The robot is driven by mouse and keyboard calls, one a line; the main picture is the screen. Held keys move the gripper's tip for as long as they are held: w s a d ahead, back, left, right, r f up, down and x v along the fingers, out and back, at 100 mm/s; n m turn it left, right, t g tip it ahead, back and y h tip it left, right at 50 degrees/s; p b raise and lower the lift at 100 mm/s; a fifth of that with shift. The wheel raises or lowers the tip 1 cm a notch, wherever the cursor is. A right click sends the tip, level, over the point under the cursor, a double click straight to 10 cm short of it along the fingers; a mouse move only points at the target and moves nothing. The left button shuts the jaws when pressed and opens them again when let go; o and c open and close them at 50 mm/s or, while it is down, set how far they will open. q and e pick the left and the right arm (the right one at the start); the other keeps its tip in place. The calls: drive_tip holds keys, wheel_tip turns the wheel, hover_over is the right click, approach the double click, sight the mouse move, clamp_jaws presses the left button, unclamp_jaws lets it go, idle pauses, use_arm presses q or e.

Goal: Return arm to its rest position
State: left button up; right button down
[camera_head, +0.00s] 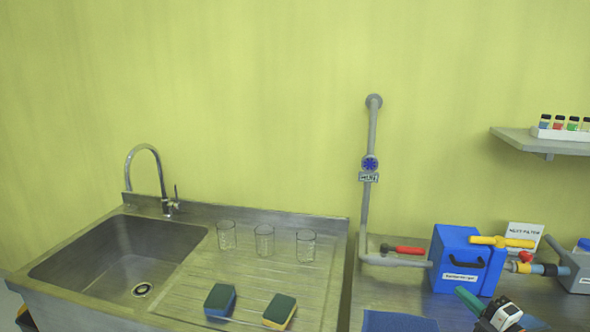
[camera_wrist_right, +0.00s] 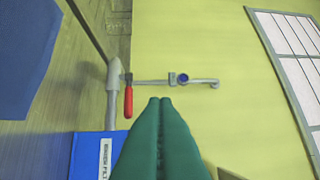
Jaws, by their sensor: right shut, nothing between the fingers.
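My right gripper (camera_head: 466,295) shows at the lower right of the head view, in front of the blue box and above the worktop. Its green fingers are shut with nothing between them. In the right wrist view the two green fingers (camera_wrist_right: 160,102) lie together and point at the yellow-green wall and the pipe. The fingers touch nothing that I can see. My left gripper is not in view.
A blue box (camera_head: 454,258) with a black handle stands near my right gripper. Behind it are a red-handled valve (camera_head: 404,250) and a grey pipe (camera_head: 370,140). A blue mat (camera_head: 398,322) lies at the front. Several glass beakers and two sponges sit beside the sink (camera_head: 60,262).

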drive_tip(key=s+a+f+m+g+h, duration=0.5)
drive_tip(key=s+a+f+m+h, duration=0.4)
drive_tip(key=s+f+m, duration=0.45)
drive_tip(key=s+a+f+m+g+y, duration=0.1)
drive_tip(key=s+a+m+g, duration=0.3)
drive_tip(key=s, duration=0.7)
drive_tip(key=s+a+f+m+g+y, duration=0.1)
drive_tip(key=s+a+f+m+g, duration=0.3)
drive_tip(key=s, duration=0.7)
wheel_tip(320, 180, down, 26)
drive_tip(key=a+n+g+b, duration=0.1)
drive_tip(key=n+g+b, duration=0.1)
drive_tip(key=b, duration=0.3)
use_arm(q)
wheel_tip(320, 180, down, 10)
drive_tip(key=b, duration=0.5)
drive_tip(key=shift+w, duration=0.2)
use_arm(e)
drive_tip(key=s+d+f+g, duration=0.1)
drive_tip(key=s+f, duration=0.7)
drive_tip(key=f, duration=0.3)
drive_tip(key=s+d+f, duration=0.2)
drive_tip(key=s+f, duration=0.7)
drive_tip(key=f, duration=0.3)
drive_tip(key=shift+s+f+g, duration=0.2)
drive_tip(key=shift+g, duration=0.2)
